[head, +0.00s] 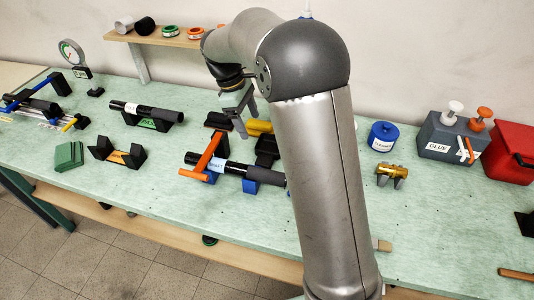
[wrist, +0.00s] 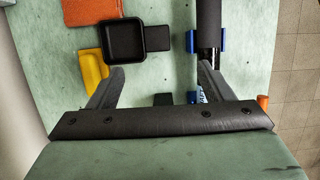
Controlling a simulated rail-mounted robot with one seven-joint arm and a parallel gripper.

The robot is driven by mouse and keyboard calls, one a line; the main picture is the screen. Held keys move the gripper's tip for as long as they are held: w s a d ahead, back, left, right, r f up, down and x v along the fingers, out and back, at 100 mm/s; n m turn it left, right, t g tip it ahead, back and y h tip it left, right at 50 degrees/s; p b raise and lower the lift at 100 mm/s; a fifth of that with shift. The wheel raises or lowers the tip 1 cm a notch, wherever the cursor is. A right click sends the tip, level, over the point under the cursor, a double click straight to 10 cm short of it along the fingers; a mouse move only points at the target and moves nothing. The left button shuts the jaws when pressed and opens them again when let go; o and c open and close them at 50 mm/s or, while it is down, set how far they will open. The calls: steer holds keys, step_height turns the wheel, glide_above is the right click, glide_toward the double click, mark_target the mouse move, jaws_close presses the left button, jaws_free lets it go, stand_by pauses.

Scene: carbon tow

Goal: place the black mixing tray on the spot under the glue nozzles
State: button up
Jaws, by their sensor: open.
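The black mixing tray (wrist: 125,42) is a shallow square dish with a short block-like handle on its right side in the wrist view. In the head view, a dark shape partly behind my arm appears to be the tray (head: 266,146). My gripper (wrist: 160,82) is open and empty, its two fingers spread below the tray in the wrist view, not touching it. My gripper also shows in the head view (head: 240,125), above the bench. The grey glue box (head: 446,138) stands at the right, with a white and an orange nozzle at its front (head: 466,150). No marked spot is clearly visible under them.
A yellow piece (wrist: 93,70) touches or nearly touches the tray's left side. A black tube on blue supports (wrist: 208,30) lies to its right. An orange flat piece (wrist: 92,12) lies above. A blue round container (head: 382,136) and a brass clamp (head: 391,172) stand before the glue box.

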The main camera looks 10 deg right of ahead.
steer(key=p, duration=0.1)
glide_above(265, 159)
steer(key=a, duration=0.2)
step_height(265, 159, down, 9)
steer(key=shift+w+d+f, duration=0.1)
steer(key=shift+w+p+x, duration=0.2)
steer(key=shift+p+x, duration=0.15)
steer(key=shift+x, duration=0.95)
steer(key=shift+w+p+x, duration=0.15)
steer(key=shift+p+x, duration=0.2)
steer(key=shift+x, duration=0.95)
steer(key=c, duration=1.2)
steer(key=shift+o, duration=0.2)
